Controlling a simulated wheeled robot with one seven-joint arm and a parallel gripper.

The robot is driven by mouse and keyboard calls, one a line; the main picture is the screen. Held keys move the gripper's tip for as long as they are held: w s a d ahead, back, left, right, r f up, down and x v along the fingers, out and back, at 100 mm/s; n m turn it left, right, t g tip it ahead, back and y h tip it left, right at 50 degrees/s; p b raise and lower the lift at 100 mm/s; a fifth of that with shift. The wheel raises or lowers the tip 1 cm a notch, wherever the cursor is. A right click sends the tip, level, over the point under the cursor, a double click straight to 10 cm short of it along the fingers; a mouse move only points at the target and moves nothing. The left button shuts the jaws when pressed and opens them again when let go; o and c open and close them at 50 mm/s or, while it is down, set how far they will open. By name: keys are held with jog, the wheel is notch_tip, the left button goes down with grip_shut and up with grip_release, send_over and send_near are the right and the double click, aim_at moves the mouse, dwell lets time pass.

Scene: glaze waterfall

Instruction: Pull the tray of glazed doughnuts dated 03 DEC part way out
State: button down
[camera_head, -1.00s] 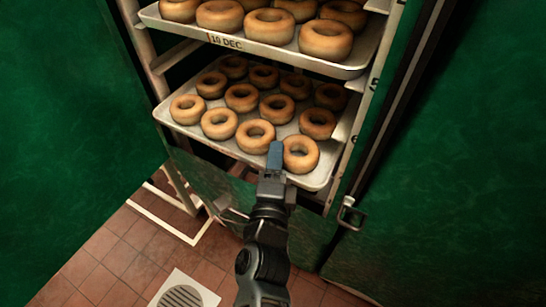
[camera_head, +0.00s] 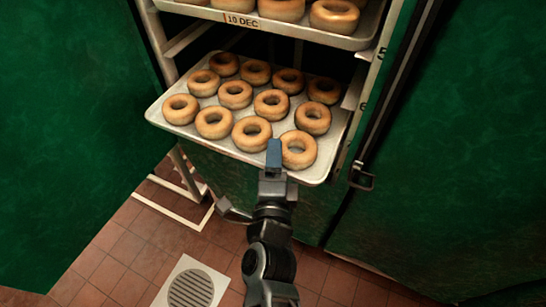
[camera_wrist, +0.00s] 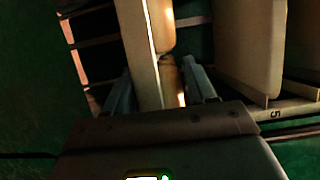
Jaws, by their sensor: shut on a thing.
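A pale metal tray (camera_head: 230,147) of plain-looking ring doughnuts (camera_head: 252,133) sticks out of the rack below another tray. No date label shows on its front edge. My gripper (camera_head: 274,152) is at that front edge, right of its middle, beside the front doughnut at the right. In the wrist view, the tray's edge (camera_wrist: 142,60) runs between my two fingers (camera_wrist: 160,90), which are shut on it.
The tray above (camera_head: 300,31) carries a 10 DEC label (camera_head: 241,20) and more doughnuts. Green doors or panels stand at the left (camera_head: 70,130) and right (camera_head: 460,150). A metal latch (camera_head: 361,177) is right of the tray. A floor drain (camera_head: 190,288) lies below on red tiles.

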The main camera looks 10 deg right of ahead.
jog(key=shift+a+f, duration=0.1)
jog(key=shift+c, duration=1.4)
grip_release()
jog(key=b+v, duration=0.1)
jog(key=v, duration=0.6)
jog(key=shift+s, duration=0.4)
